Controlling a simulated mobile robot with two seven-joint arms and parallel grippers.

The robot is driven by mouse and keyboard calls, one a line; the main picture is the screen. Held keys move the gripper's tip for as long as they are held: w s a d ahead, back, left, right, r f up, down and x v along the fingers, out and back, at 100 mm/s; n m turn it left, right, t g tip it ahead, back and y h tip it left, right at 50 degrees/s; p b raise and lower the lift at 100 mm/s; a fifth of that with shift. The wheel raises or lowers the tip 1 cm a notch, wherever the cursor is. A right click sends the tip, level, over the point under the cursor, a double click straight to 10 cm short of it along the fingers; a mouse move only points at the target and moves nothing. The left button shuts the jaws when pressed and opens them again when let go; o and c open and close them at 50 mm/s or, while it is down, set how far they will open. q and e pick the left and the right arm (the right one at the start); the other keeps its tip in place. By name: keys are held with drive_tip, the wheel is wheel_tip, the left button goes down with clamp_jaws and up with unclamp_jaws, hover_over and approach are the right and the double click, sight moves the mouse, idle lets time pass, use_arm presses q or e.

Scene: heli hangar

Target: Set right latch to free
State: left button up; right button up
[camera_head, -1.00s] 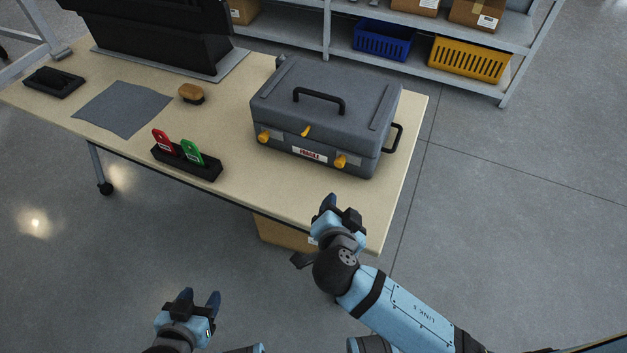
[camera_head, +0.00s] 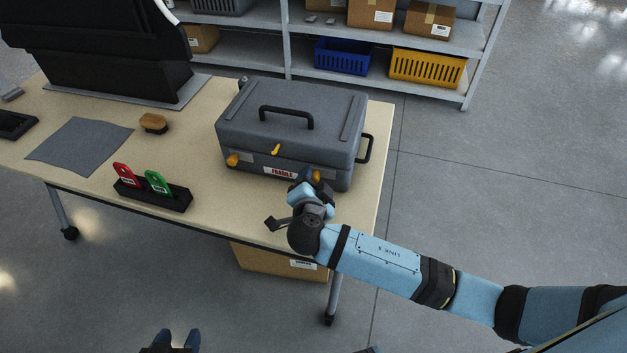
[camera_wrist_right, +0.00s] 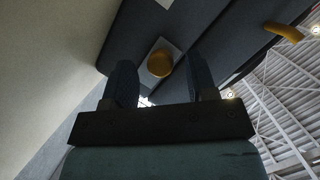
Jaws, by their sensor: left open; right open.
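A grey case (camera_head: 290,115) with a black top handle sits closed on the table. On its front are a left yellow latch (camera_head: 233,160), a middle yellow lever (camera_head: 276,149) and a FRAGILE label (camera_head: 280,171). The right latch (camera_head: 316,174) is mostly hidden by my right gripper (camera_head: 312,180). In the right wrist view, a yellow latch knob (camera_wrist_right: 160,62) on a pale plate shows between the tips of my open right gripper (camera_wrist_right: 160,75); contact cannot be told. My left gripper (camera_head: 178,338) is open and empty at the bottom edge, away from the table.
A black holder (camera_head: 150,195) with a red tag (camera_head: 125,175) and a green tag (camera_head: 158,183) stands left of the case. A brush (camera_head: 153,123) and a grey cloth (camera_head: 80,145) lie further left. A shelf with a blue basket (camera_head: 343,56) stands behind. Table right of the case is narrow.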

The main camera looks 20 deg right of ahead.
drive_tip(key=shift+w+d+f, duration=0.2)
drive_tip(key=shift+w, duration=0.3)
use_arm(q)
drive_tip(key=shift+w+r, duration=0.1)
